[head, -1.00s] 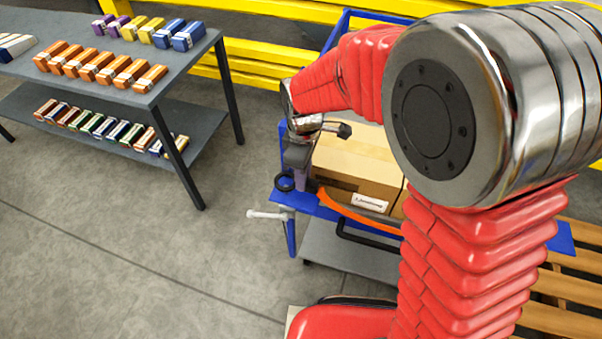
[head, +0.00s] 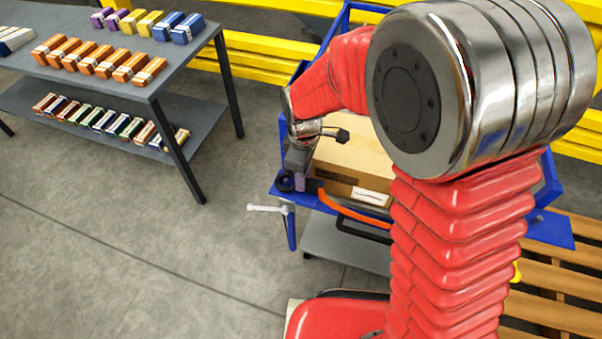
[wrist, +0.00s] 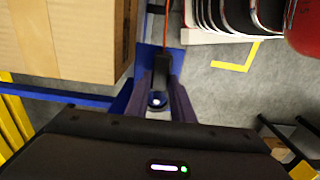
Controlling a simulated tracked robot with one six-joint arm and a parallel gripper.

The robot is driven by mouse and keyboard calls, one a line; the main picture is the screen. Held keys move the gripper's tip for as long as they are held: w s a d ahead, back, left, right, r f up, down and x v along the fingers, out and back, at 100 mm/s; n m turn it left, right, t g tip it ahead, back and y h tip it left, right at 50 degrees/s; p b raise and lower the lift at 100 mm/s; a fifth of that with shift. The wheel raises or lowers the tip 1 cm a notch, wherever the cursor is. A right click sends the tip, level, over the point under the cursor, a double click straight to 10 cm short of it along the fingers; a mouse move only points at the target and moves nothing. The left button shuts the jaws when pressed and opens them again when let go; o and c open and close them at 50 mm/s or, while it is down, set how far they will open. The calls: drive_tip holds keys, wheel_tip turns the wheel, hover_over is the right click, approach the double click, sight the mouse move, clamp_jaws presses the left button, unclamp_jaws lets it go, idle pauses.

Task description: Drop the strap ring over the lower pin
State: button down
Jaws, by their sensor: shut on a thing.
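My gripper (wrist: 166,97) is shut on the dark end of the strap, with its purple fingers on both sides. The strap ring (head: 285,183) is black and sits just left of the fingers, over or on the blue plate's left corner. In the wrist view the ring (wrist: 157,101) lies between the fingertips, and a small pale spot shows inside it. This spot may be the top of the lower pin; I cannot tell whether the ring is around it or above it. The orange strap (head: 352,211) runs right from the gripper.
A cardboard box (head: 352,158) stands in the blue frame (head: 553,228) right of my gripper. A pale lever (head: 267,208) sticks out left below the ring, and a black handle (head: 362,231) sits in front. The grey table (head: 165,82) with small boxes is farther left.

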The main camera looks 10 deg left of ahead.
drive_tip(key=shift+f, duration=0.4)
drive_tip(key=c, duration=1.5)
unclamp_jaws()
drive_tip(key=shift+o, duration=0.2)
wheel_tip(320, 180, up, 14)
drive_tip(key=shift+f, duration=0.15)
